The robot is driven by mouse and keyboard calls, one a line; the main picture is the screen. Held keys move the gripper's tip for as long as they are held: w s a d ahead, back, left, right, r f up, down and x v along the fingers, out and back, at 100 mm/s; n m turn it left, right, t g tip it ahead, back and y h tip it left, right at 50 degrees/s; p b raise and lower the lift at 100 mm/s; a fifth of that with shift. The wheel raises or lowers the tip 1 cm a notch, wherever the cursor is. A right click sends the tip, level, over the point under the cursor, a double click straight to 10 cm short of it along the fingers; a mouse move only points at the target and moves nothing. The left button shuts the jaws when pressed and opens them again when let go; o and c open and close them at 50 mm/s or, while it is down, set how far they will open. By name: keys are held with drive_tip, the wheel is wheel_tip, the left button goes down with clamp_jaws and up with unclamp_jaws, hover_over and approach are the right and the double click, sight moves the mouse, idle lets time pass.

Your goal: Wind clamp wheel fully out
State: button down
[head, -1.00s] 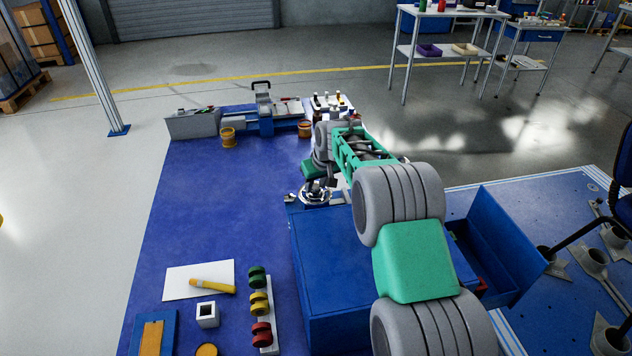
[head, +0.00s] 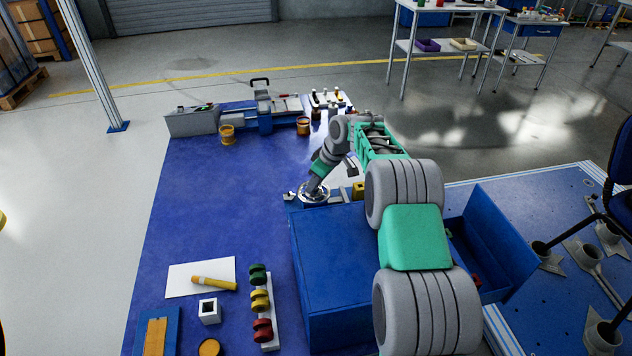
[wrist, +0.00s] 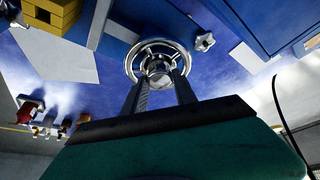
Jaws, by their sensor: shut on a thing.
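The clamp wheel (head: 313,193) is a shiny metal handwheel with spokes at the far left corner of the blue cabinet. In the wrist view the clamp wheel (wrist: 150,45) shows its rim and hub straight ahead of the fingers. My gripper (head: 314,186) reaches down to it from the upper right. In the wrist view my gripper (wrist: 160,82) has both fingers closed on the wheel near its hub. The exact contact is partly hidden by the fingers.
A small star-shaped knob (wrist: 205,41) sits beside the wheel. A yellow block (wrist: 52,12) is at the upper left of the wrist view. The blue cabinet (head: 335,250) has an open drawer (head: 510,240) on its right. The blue mat (head: 215,220) is clear left of the wheel.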

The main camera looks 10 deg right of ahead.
sight(324, 194)
idle(0.3)
drive_tip(key=c, duration=1)
unclamp_jaws()
drive_tip(key=v, duration=0.8)
drive_tip(key=shift+p, duration=0.45)
